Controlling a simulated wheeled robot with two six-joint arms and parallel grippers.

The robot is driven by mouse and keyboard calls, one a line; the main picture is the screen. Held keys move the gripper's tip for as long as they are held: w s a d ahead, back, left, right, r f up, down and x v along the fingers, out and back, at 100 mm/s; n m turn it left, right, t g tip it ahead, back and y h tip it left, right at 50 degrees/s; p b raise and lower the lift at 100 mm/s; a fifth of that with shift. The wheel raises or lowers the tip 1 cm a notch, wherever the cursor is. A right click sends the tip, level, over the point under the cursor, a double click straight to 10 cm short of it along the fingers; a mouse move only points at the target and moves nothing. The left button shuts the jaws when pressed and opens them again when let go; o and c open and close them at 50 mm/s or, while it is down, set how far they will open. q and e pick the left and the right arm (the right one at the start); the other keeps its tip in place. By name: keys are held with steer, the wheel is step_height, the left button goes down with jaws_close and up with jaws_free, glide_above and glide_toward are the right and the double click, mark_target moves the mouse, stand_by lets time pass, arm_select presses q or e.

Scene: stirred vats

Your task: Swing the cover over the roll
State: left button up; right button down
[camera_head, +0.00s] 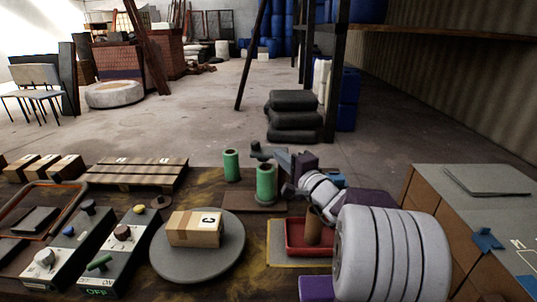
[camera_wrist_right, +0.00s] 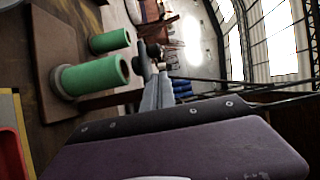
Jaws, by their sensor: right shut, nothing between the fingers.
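Two green cylinders, which may be rolls, stand upright on a brown board: a near one (camera_head: 266,182) and a far one (camera_head: 231,165). Both also show in the right wrist view, the near one (camera_wrist_right: 90,76) and the far one (camera_wrist_right: 110,40). A brown cylinder (camera_head: 314,227) stands in a red tray (camera_head: 291,238), partly hidden by my right arm. I cannot make out a cover for certain. My right gripper (camera_head: 264,152) is shut and empty, just beyond the near green cylinder. A dark knob-like shape (camera_wrist_right: 152,50) shows by its fingertips; I cannot tell whether they touch. My left gripper is out of view.
A cardboard box (camera_head: 195,229) sits on a round grey plate (camera_head: 224,262). Left of it are control boxes with knobs (camera_head: 110,263) and a pallet (camera_head: 137,172). A cabinet (camera_head: 430,192) stands at the right. Open floor lies beyond the table.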

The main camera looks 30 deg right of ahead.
mark_target(266, 150)
steer(key=w, duration=0.9)
steer(key=shift+w+d, duration=0.15)
steer(key=shift+w, duration=0.05)
